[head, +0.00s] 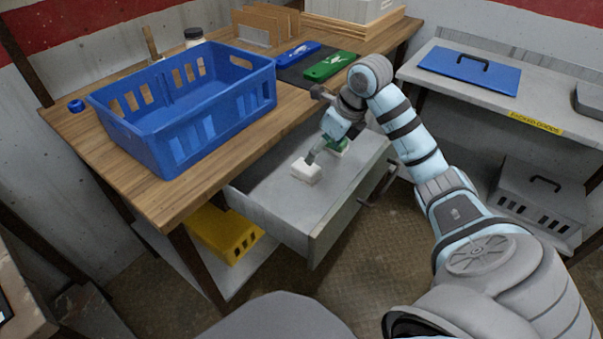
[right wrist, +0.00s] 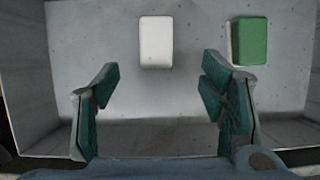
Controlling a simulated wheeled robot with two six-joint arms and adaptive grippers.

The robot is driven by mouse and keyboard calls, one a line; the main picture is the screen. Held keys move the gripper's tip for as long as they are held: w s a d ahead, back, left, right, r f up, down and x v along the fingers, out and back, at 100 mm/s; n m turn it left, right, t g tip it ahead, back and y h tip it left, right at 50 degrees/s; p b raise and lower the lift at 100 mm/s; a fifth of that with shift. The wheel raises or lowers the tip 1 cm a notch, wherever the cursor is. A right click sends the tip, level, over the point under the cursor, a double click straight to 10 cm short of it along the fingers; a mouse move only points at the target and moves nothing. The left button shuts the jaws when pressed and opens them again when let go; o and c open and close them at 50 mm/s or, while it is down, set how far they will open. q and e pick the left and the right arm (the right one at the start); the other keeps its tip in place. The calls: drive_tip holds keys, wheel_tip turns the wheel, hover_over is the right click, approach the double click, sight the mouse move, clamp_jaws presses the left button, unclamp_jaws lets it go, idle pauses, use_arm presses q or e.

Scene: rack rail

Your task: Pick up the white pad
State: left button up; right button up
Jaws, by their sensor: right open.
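The white pad (head: 305,171) lies in the open drawer (head: 271,201) under the wooden table. In the right wrist view the white pad (right wrist: 156,42) sits on the drawer floor, ahead of and between the fingers. My right gripper (head: 322,157) is over the drawer, close to the pad, and hides part of what lies behind it. In the right wrist view my right gripper (right wrist: 160,95) is open, with nothing between its fingers. A green-topped pad (right wrist: 250,42) lies right of the white one, beyond the right finger. My left gripper is not in view.
A large blue crate (head: 150,125) stands on the table (head: 180,198) left of the drawer. Green and blue flat items (head: 328,66) lie at the back. The drawer walls (head: 315,240) surround the pads. A grey bench (head: 545,110) with a blue lid (head: 470,68) stands right.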

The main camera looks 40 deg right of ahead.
sight(306, 166)
drive_tip(key=b+x, duration=0.1)
drive_tip(key=x, duration=0.5)
drive_tip(key=b+x, duration=0.1)
drive_tip(key=x, duration=0.2)
drive_tip(key=shift+w+a+f+b, duration=0.1)
drive_tip(key=shift+w+a+b, duration=0.2)
drive_tip(key=shift+a+b, duration=0.1)
drive_tip(key=shift+w+f, duration=0.1)
drive_tip(key=shift+f, duration=0.05)
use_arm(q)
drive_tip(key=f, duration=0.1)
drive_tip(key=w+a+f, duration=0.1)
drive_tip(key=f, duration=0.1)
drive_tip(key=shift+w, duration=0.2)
use_arm(e)
drive_tip(key=shift+c, duration=0.4)
drive_tip(key=c, duration=1.2)
drive_tip(key=shift+o, duration=0.2)
